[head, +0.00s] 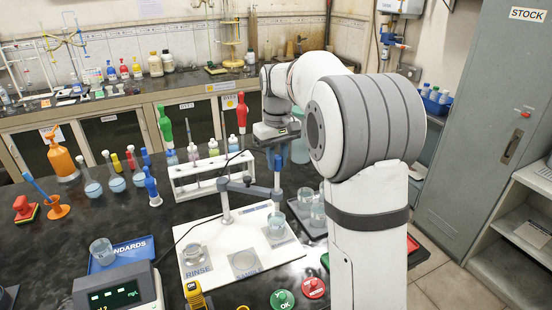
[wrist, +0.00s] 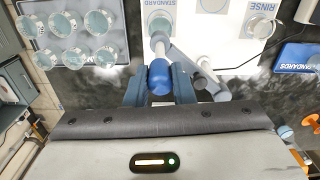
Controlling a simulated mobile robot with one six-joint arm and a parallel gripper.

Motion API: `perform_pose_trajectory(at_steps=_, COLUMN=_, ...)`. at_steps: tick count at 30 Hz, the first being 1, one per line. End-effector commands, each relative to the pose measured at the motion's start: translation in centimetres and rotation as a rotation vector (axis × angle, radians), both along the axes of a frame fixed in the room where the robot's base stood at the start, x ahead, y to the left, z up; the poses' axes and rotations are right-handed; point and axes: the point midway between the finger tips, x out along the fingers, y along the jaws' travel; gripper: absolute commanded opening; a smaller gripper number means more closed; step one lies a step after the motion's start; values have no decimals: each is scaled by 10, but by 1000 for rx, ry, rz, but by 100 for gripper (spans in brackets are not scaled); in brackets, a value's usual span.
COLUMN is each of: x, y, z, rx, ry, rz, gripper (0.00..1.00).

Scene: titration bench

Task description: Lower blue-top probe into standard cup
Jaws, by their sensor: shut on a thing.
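My gripper (head: 277,158) is shut on the blue top of the probe (wrist: 160,75), which sits between the two blue-grey fingers in the wrist view. The probe hangs roughly upright in the head view, beside the end of the grey stand arm (head: 245,187). Whether it passes through the arm's end is unclear. The standard cup (head: 277,226), clear glass, stands on the white board (head: 216,225) below the probe; it also shows in the wrist view (wrist: 160,21). The probe's lower tip is hard to make out, and its height relative to the cup rim is unclear.
A white rack (head: 200,178) with a green-topped probe (head: 165,125) stands behind left. A beaker tray (wrist: 75,40) lies beside the board. A meter (head: 118,292) stands in front left.

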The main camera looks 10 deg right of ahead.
Motion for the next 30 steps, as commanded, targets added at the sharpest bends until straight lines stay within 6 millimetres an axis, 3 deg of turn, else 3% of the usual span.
perform_pose_trajectory(at_steps=5, x=0, y=0, z=-13, rx=0, ry=1, rz=0, gripper=0)
perform_pose_trajectory(at_steps=13, x=0, y=0, z=-67, rx=0, ry=2, rz=1, gripper=0)
perform_pose_trajectory(at_steps=23, x=0, y=1, z=-68, rx=0, ry=-1, rz=1, gripper=0)
perform_pose_trajectory(at_steps=24, x=0, y=1, z=-68, rx=0, ry=-1, rz=1, gripper=25)
perform_pose_trajectory(at_steps=30, x=0, y=1, z=-68, rx=0, ry=-1, rz=1, gripper=42)
